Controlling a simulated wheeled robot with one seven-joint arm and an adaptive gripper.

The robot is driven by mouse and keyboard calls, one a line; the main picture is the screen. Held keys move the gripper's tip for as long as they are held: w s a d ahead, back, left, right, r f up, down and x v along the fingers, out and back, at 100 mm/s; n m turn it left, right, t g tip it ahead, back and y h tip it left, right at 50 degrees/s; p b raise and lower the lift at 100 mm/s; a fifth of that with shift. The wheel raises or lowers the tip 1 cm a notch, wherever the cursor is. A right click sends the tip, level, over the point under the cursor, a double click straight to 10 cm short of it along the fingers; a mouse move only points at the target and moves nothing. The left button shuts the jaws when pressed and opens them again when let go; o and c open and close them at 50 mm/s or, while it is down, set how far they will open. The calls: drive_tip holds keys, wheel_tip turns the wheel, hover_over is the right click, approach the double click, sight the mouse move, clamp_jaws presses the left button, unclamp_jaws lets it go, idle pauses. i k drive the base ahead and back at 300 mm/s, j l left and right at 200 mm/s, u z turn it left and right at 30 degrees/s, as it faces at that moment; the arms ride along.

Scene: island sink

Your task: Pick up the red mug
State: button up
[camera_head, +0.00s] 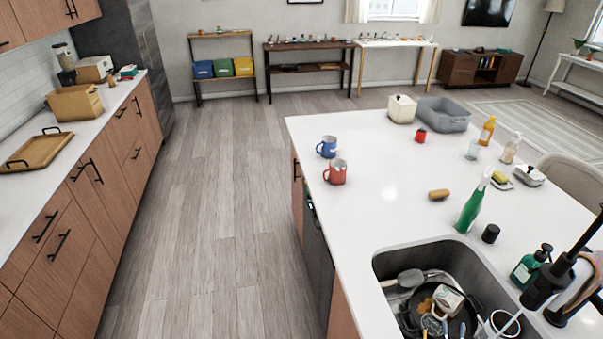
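The red mug (336,172) stands upright on the white island countertop (385,210), near its left edge. Its handle points to the left. A blue mug (327,147) stands just behind it and slightly to the left, with a small gap between them. I cannot make out my gripper in this view. Nothing is seen touching the red mug.
A sink (385,267) with dishes and a pan lies at the island's front. A small red object (420,135) stands farther back. The floor (215,215) left of the island is clear.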

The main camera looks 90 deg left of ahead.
sight(337, 171)
drive_tip(key=u, duration=2.8)
drive_tip(key=z, duration=1.55)
drive_tip(key=j+u, duration=0.2)
drive_tip(key=u, duration=0.2)
drive_tip(key=i+j+u, duration=0.15)
drive_tip(key=u, duration=0.3)
drive_tip(key=i+j+u, duration=0.1)
drive_tip(key=u, duration=0.3)
drive_tip(key=i+j+u, duration=0.25)
drive_tip(key=i, duration=0.25)
drive_tip(key=i+j+u, duration=0.2)
drive_tip(key=i, duration=0.35)
drive_tip(key=i+j+u, duration=0.1)
drive_tip(key=i+u, duration=0.15)
drive_tip(key=i, duration=0.25)
drive_tip(key=i+j, duration=0.15)
drive_tip(key=i, duration=0.85)
